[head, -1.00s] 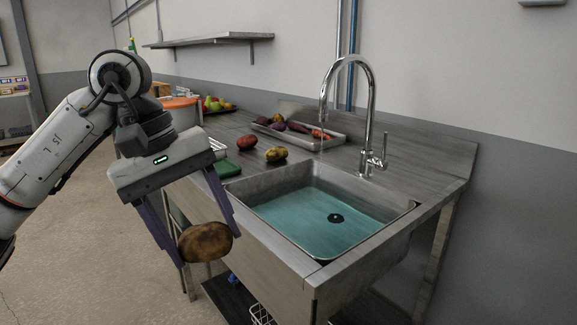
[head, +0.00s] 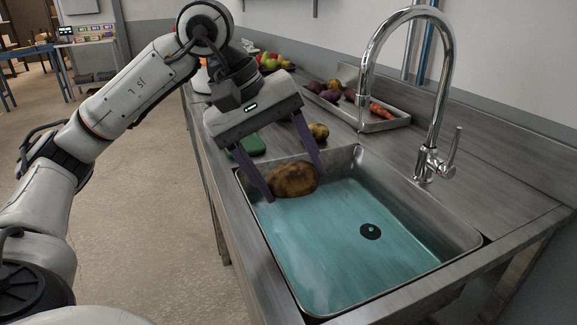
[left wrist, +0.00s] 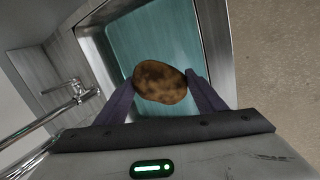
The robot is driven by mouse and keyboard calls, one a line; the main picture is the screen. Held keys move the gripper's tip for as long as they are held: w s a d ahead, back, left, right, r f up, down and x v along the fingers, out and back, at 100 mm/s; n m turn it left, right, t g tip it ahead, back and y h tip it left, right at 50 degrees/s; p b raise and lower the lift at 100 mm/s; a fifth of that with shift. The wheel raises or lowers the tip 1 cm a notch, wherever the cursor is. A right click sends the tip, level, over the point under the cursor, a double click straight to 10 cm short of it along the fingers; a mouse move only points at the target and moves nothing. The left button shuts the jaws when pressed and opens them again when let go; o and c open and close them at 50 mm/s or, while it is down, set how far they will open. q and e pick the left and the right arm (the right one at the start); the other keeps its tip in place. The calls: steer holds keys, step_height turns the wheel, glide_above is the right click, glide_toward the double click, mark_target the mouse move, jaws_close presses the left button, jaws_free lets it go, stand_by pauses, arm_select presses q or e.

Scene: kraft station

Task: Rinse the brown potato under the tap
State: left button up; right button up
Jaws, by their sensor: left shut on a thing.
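The tap (head: 440,100) is a tall chrome gooseneck on the sink's right side, apart from the potato. Its spout end (head: 362,105) points down. The sink (head: 340,250) has a blue-green bottom and a dark drain (head: 370,231). My right gripper is not in view.
A metal tray (head: 385,124) with carrots and purple vegetables stands behind the sink. A yellowish potato (head: 319,131) and a green item (head: 247,146) lie on the counter behind my gripper. Fruit (head: 272,62) sits farther back. The counter right of the tap is clear.

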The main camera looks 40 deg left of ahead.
arm_select(q)
steer(key=w+p, duration=0.1)
steer(key=w, duration=0.1)
steer(key=shift+w+f, duration=0.15)
steer(key=shift+w, duration=0.2)
steer(key=w+f+p, duration=0.2)
steer(key=w+p, duration=0.2)
steer(key=w, duration=0.5)
steer(key=shift+w+d, duration=0.15)
steer(key=shift+w, duration=0.25)
steer(key=shift+f, duration=0.1)
steer(key=shift+d, duration=0.15)
